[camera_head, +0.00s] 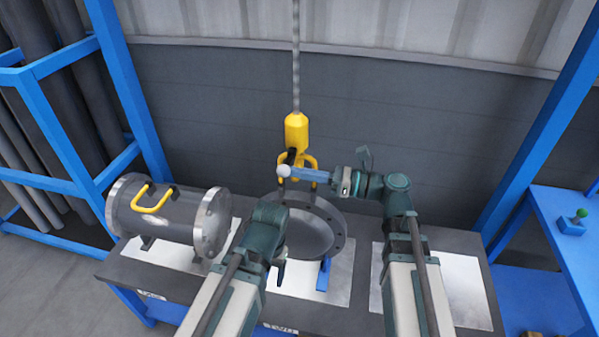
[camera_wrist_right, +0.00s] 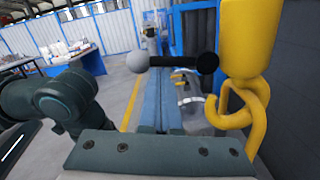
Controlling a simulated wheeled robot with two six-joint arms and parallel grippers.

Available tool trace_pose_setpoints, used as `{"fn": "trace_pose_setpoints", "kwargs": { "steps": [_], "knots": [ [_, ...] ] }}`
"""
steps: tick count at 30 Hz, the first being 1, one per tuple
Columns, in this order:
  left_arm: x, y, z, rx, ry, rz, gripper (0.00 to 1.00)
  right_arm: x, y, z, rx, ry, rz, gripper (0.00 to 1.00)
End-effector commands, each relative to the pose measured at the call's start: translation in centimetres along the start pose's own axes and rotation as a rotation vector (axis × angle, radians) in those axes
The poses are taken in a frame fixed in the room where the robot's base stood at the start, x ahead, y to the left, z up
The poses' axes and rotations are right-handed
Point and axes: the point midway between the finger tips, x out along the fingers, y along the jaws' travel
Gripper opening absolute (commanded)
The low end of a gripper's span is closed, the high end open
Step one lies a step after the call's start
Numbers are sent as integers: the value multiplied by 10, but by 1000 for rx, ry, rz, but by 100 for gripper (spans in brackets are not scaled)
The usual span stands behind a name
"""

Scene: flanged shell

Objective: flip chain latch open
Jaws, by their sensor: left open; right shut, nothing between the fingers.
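A yellow hoist block (camera_head: 297,130) hangs on a chain (camera_head: 296,60), with a yellow hook (camera_head: 311,160) below it. The latch lever is a dark rod ending in a white ball (camera_head: 284,171). In the right wrist view the white ball (camera_wrist_right: 138,62) is left of the fingers, and the rod's black end (camera_wrist_right: 207,63) is beside the yellow hook (camera_wrist_right: 240,112). My right gripper (camera_head: 294,172) is shut and empty, its blue fingertips (camera_wrist_right: 166,72) close to the rod; contact cannot be told. My left gripper (camera_head: 281,272) is open, low before the flanged ring, partly hidden by its wrist.
A grey flanged shell (camera_head: 165,216) with a yellow handle (camera_head: 153,198) lies at the left of the bench. Blue posts flank the bench; a corrugated wall is behind.

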Motion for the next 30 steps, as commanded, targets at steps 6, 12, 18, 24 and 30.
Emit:
{"fn": "trace_pose_setpoints", "kwargs": {
  "steps": [6,12,18,24,30],
  "knots": [
    [-7,-1,0,0,0,0,70,0,1,7,29,-1,-1,0],
    [-9,-1,0,0,0,0,70,0,1,9,27,-1,-2,0],
    [-9,-1,0,0,0,0,70,0,1,10,26,0,-2,0],
    [-9,-1,0,0,0,0,70,0,1,9,26,0,-2,0],
    [-9,-1,1,0,0,0,70,0,1,9,25,0,-2,0]
  ]
}}
